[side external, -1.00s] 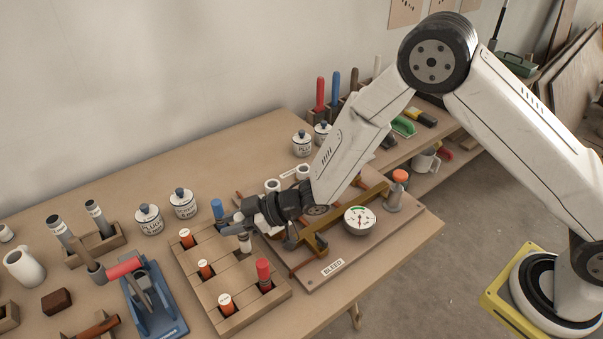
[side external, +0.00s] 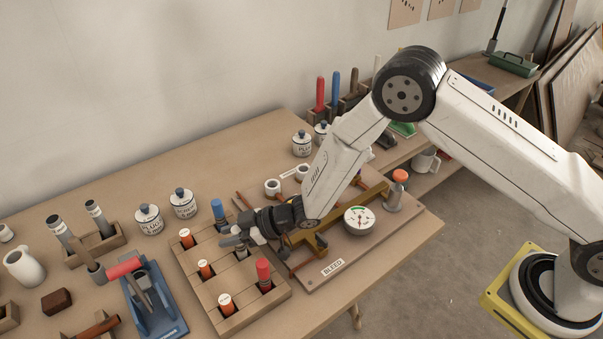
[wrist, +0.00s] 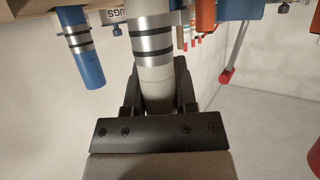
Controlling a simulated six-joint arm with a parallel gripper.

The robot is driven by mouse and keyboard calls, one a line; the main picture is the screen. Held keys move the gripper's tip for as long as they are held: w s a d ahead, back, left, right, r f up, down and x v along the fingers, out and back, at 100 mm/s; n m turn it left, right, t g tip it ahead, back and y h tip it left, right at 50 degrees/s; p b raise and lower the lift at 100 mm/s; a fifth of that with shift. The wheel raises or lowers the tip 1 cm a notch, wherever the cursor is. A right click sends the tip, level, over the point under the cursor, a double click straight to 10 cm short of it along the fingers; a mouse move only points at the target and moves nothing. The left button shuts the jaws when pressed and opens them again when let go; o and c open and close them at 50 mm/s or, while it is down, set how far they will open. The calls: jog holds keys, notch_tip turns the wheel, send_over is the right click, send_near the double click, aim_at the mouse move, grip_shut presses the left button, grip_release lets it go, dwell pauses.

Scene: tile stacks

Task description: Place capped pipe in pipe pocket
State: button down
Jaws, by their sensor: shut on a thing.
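My gripper (side external: 234,240) is low over the right row of the wooden pocket block (side external: 202,285), between the blue-capped pipe (side external: 219,211) and the red-capped pipe (side external: 264,273). In the wrist view it is shut on a silver-grey pipe (wrist: 154,45) with black rings, one finger on each side. The held pipe's far end runs out of the top of the wrist view. In the side view the gripper mostly hides this pipe, so I cannot tell how deep it sits in a pocket. The blue-capped pipe also shows in the wrist view (wrist: 82,55).
Several orange pieces with white tops (side external: 206,268) stand in the block's left row. A board with a dial gauge (side external: 359,219) lies right of the gripper. A blue stand (side external: 152,300) is left of the block. White jars (side external: 149,219) stand behind.

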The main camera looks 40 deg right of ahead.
jog(key=shift+f, duration=0.2)
jog(key=shift+c, duration=2)
grip_release()
jog(key=shift+r, duration=0.2)
jog(key=shift+v, duration=0.75)
jog(key=v, duration=0.3)
jog(key=shift+s+d+r, duration=0.15)
jog(key=shift+d+r, duration=0.1)
jog(key=shift+r, duration=0.15)
notch_tip(320, 180, up, 6)
jog(key=shift+r, duration=0.2)
